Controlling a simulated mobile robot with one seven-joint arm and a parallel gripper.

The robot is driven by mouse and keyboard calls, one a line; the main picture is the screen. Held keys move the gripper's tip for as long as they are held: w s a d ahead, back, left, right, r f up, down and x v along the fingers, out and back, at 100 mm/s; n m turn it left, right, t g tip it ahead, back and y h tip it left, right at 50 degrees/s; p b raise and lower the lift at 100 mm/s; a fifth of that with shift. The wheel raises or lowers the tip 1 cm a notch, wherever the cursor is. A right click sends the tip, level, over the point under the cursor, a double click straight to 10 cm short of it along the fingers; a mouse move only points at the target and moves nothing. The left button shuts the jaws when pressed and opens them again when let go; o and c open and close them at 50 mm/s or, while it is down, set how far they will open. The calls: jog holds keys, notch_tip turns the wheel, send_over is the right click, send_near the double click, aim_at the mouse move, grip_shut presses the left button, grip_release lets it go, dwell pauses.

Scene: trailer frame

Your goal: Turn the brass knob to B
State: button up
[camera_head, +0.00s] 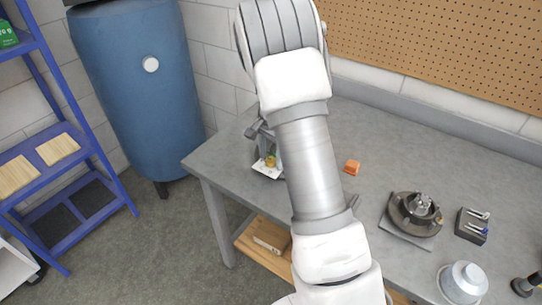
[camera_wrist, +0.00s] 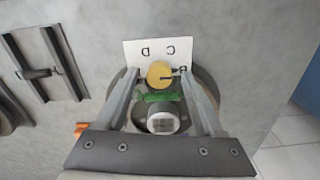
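The brass knob (camera_wrist: 159,73) sits on a dark round body in front of a white plate (camera_wrist: 133,50). The letters C and D show upside down on the plate, and a dark pointer extends from the knob toward the right, where a letter is partly covered. My gripper (camera_wrist: 160,78) is open, its two fingers on either side of the knob with gaps visible; I cannot tell any contact. In the head view the knob (camera_head: 271,160) and plate (camera_head: 264,171) show left of my arm, which hides part of the fixture.
A green band (camera_wrist: 160,97) and a round gauge (camera_wrist: 163,121) sit below the knob. On the workbench (camera_head: 235,158) are an orange block (camera_head: 351,167), a round dark fixture (camera_head: 413,213), a small tool holder (camera_head: 472,226) and a silver cup (camera_head: 463,281). A blue tank (camera_head: 135,90) stands left.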

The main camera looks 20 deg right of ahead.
notch_tip(320, 180, up, 17)
jog(key=p, duration=0.1)
jog(key=shift+r, duration=0.2)
dwell(0.4)
dwell(0.3)
